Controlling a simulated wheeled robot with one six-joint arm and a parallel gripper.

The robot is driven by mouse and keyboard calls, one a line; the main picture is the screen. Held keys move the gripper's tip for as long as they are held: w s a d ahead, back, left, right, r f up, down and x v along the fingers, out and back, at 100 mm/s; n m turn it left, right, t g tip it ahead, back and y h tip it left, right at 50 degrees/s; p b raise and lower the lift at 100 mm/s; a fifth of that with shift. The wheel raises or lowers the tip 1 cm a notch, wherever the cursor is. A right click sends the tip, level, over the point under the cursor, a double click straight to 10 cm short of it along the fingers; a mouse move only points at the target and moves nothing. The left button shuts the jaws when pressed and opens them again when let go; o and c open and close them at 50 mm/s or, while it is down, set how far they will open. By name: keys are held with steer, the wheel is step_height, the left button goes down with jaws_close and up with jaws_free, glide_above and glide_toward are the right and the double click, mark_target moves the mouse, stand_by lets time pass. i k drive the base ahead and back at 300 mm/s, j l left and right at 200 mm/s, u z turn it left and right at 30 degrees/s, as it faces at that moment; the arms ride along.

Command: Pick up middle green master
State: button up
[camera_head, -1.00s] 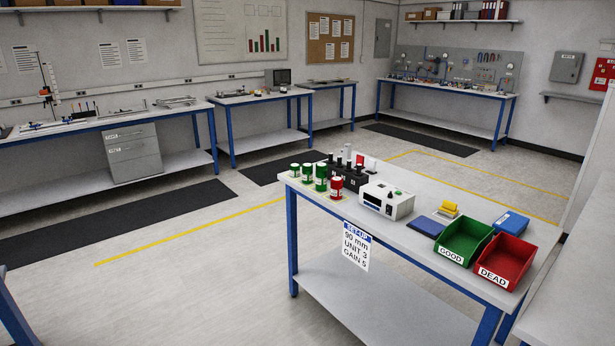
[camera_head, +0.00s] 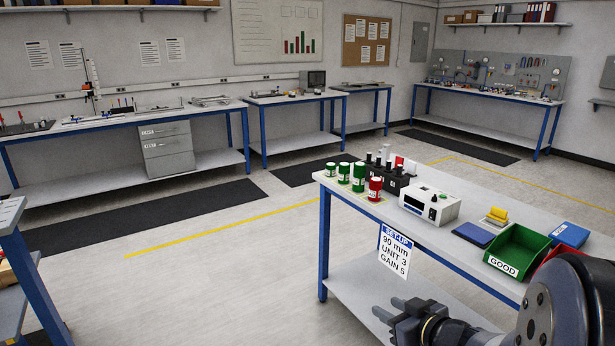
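Three green cylinders with white labels stand upright in a row at the left end of the near bench. The middle green master (camera_head: 344,173) stands between a left green one (camera_head: 331,171) and a taller-looking right green one (camera_head: 358,177). A red cylinder (camera_head: 376,189) stands just right of them, nearer the bench's front edge. My gripper (camera_head: 384,314) is at the bottom of the picture, in front of the bench and well apart from the cylinders. It points left and shows nothing held. Its finger gap is too small and dark to judge.
The near bench (camera_head: 465,220) also holds a black rack (camera_head: 399,184), a white instrument (camera_head: 430,204), a blue pad (camera_head: 473,234), and a green GOOD bin (camera_head: 518,250). A SET-UP sign (camera_head: 395,255) hangs at its front. Open floor (camera_head: 220,280) lies to its left.

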mark_target(343, 174)
steer(key=i+j+u, duration=0.3)
steer(key=i, duration=0.5)
steer(key=i+u, duration=0.35)
steer(key=i, duration=0.4)
steer(key=i+j+z, duration=0.1)
steer(key=i+z, duration=0.2)
steer(key=i+j+z, duration=0.15)
steer(key=i+z, duration=0.2)
steer(key=i+j+z, duration=0.3)
steer(key=i, duration=0.15)
steer(key=i+j+z, duration=0.25)
steer(key=z, duration=0.15)
steer(key=i+j+z, duration=0.2)
steer(key=z, duration=0.25)
steer(key=i+j+z, duration=0.1)
steer(key=j+z, duration=0.3)
steer(key=i+j+z, duration=0.1)
steer(key=j+z, duration=0.3)
